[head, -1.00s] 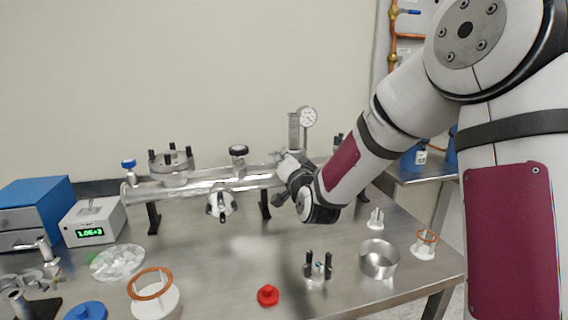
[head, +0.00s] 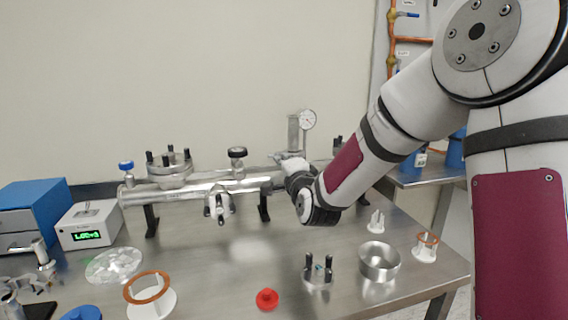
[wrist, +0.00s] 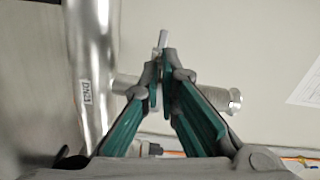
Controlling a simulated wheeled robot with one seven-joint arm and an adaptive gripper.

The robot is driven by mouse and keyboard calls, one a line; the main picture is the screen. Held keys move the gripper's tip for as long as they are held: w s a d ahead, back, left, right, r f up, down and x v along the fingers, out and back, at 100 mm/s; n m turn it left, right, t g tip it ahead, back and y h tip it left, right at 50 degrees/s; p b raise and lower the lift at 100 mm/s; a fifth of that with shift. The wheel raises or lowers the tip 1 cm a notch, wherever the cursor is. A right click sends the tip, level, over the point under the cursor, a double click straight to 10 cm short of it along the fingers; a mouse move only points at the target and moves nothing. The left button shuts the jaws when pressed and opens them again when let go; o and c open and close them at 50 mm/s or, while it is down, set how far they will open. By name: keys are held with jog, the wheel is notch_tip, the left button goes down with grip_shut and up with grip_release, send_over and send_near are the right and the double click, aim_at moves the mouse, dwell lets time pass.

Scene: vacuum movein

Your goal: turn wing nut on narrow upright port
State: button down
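The narrow upright port (head: 294,135) rises from the long steel manifold (head: 200,192) in the head view, just behind my gripper (head: 280,158). In the wrist view it lies as a metal tube (wrist: 215,97) across the picture, joined to the manifold (wrist: 88,60). A small silvery wing of the wing nut (wrist: 162,40) sticks out beyond the fingertips. My gripper (wrist: 162,70) has its teal-lined fingers nearly together, with the wing between the tips. It looks shut on the wing; the rest of the nut and clamp is hidden by the fingers.
A dial gauge (head: 308,119) tops the upright port. A black-knobbed valve (head: 237,158) and a bolted flange (head: 169,166) stand to the left on the manifold.

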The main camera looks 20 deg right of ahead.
dwell(0.4)
jog(key=c, duration=2)
grip_release()
jog(key=s, duration=1.2)
